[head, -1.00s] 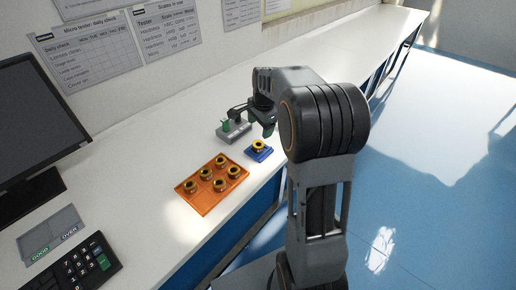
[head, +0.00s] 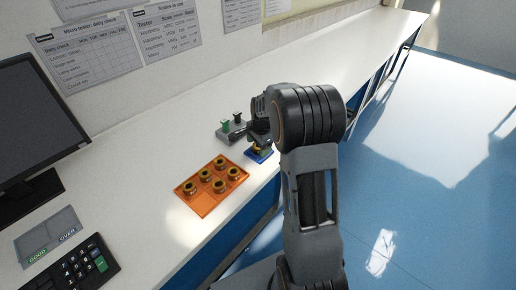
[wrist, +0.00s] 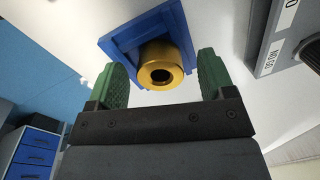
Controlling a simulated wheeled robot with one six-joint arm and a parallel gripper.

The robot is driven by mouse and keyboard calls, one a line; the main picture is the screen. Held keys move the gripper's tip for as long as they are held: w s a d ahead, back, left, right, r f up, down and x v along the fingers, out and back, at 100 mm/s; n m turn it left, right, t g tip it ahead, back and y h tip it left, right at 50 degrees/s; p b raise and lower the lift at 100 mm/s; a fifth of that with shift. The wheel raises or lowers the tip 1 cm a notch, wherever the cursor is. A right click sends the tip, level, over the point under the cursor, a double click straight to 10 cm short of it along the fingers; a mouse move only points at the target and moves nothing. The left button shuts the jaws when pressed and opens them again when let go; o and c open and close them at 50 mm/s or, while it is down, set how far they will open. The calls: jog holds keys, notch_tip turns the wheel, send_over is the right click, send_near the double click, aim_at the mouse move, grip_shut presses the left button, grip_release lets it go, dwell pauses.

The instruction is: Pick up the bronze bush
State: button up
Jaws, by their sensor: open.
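A bronze bush (wrist: 161,66) stands on a small blue block (wrist: 122,40) on the bench; in the head view the blue block (head: 262,157) is partly hidden behind my arm. My gripper (wrist: 160,75) is open, with its green fingertips on either side of the bush in the wrist view and a gap visible on both sides. In the head view my gripper (head: 257,146) is over the blue block and covers most of the bush. Several more bronze bushes (head: 205,176) sit in an orange tray (head: 207,207) to the left.
A grey fixture with green and black posts (head: 230,130) stands just behind the blue block. A monitor (head: 38,120), a grey GOOD/OVER plate (head: 48,226) and a keypad (head: 76,270) are at the left. The bench beyond my arm is clear.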

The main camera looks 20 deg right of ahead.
jog(key=c, duration=1.4)
jog(key=shift+r, duration=0.15)
jog(key=shift+r, duration=0.6)
jog(key=s+r, duration=0.4)
jog(key=s+d+r, duration=0.1)
jog(key=s+r, duration=0.2)
jog(key=s, duration=0.2)
jog(key=s+d+r, duration=0.1)
jog(key=s+r, duration=0.3)
jog(key=shift+s+d+r, duration=0.15)
jog(key=shift+s+r, duration=0.15)
jog(key=shift+s, duration=0.1)
